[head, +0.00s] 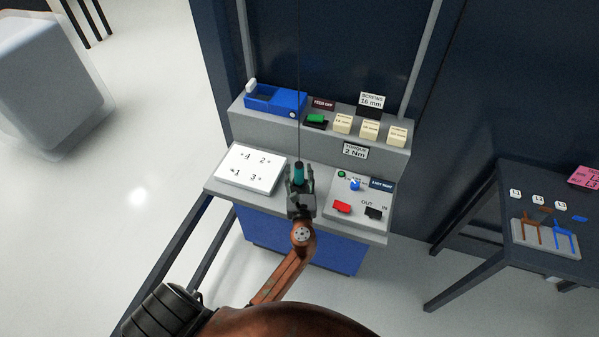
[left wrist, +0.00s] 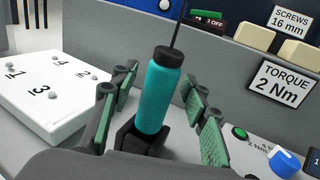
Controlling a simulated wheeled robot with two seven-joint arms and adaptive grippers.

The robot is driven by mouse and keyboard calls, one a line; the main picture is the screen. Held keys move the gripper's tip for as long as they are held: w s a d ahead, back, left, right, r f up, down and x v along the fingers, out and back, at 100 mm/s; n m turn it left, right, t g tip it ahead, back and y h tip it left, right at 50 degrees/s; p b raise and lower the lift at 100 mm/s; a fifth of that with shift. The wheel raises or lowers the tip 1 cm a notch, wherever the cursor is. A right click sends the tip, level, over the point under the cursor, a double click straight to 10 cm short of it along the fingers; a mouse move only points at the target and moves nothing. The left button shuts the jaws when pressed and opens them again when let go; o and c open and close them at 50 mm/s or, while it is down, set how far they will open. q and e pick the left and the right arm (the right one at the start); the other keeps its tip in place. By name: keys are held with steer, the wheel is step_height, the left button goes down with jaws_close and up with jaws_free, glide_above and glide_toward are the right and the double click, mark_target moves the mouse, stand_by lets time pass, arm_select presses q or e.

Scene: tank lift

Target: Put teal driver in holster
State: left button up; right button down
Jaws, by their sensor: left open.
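The teal driver (head: 298,174) is a teal cylinder with a black cap, upright at the front middle of the grey workstation, with a thin dark cable rising from its top. It also shows in the left wrist view (left wrist: 160,96). Its lower end stands in a black cup-like holder (left wrist: 137,139), which looks like the holster; how deep it sits is hidden. My left gripper (head: 300,186) is open, its green-padded fingers on either side of the driver with visible gaps in the left wrist view (left wrist: 155,108). My right gripper is not in view.
A white numbered plate (head: 250,168) lies left of the driver. A control panel (head: 335,187) with a blue knob (head: 355,184), red switch (head: 342,207) and black switch (head: 374,213) is at right. Behind stand a blue bin (head: 275,101) and cream blocks. A dark table (head: 520,185) is far right.

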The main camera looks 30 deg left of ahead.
arm_select(q)
steer(key=v, duration=1.1)
steer(key=shift+s+d, duration=0.25)
steer(key=shift+s, duration=0.05)
